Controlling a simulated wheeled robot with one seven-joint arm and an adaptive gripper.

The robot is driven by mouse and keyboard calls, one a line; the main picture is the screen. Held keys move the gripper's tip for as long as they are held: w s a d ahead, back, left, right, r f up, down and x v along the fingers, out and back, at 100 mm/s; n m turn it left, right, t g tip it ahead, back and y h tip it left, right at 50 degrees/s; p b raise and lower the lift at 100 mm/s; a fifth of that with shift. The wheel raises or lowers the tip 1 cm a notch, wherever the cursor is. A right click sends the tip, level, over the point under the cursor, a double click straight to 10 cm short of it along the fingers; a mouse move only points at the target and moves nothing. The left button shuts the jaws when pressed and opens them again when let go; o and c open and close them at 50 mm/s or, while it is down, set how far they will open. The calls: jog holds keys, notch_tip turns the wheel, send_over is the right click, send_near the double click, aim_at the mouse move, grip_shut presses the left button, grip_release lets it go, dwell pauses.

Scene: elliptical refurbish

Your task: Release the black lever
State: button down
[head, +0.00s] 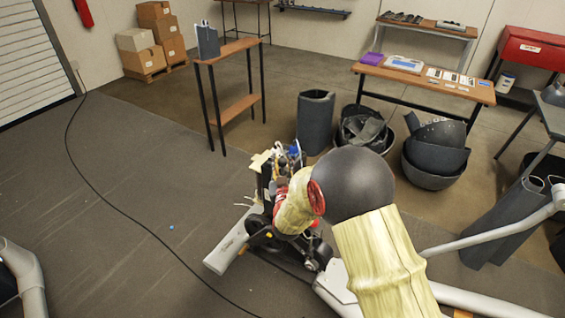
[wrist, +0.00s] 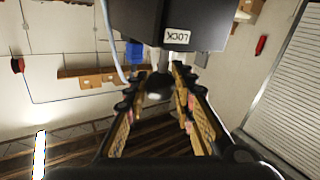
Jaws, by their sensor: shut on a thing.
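In the wrist view, my gripper (wrist: 160,82) has its two fingers on either side of the dark rounded end of the black lever (wrist: 158,86). It is shut on that end. The lever sits just below a black box (wrist: 170,22) with a white label that seems to read LOCK. In the head view, my arm covers the gripper and the lever. The opened elliptical machine (head: 262,232) stands there below my arm, with wires and a small blue part near its top.
A small two-tier table (head: 228,50) stands behind the machine. A dark grey cylinder cover (head: 315,118) and dark rounded shells (head: 434,160) stand on the floor at the back right. A black cable (head: 128,205) crosses the mat. The left floor is mostly clear.

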aim_at(282, 158)
jog(key=shift+r+p, duration=0.35)
jog(key=shift+r, duration=1.1)
jog(key=c, duration=1.8)
grip_release()
jog(key=shift+r, duration=0.1)
jog(key=o, duration=0.3)
jog(key=s, duration=1.2)
jog(key=shift+f, duration=0.25)
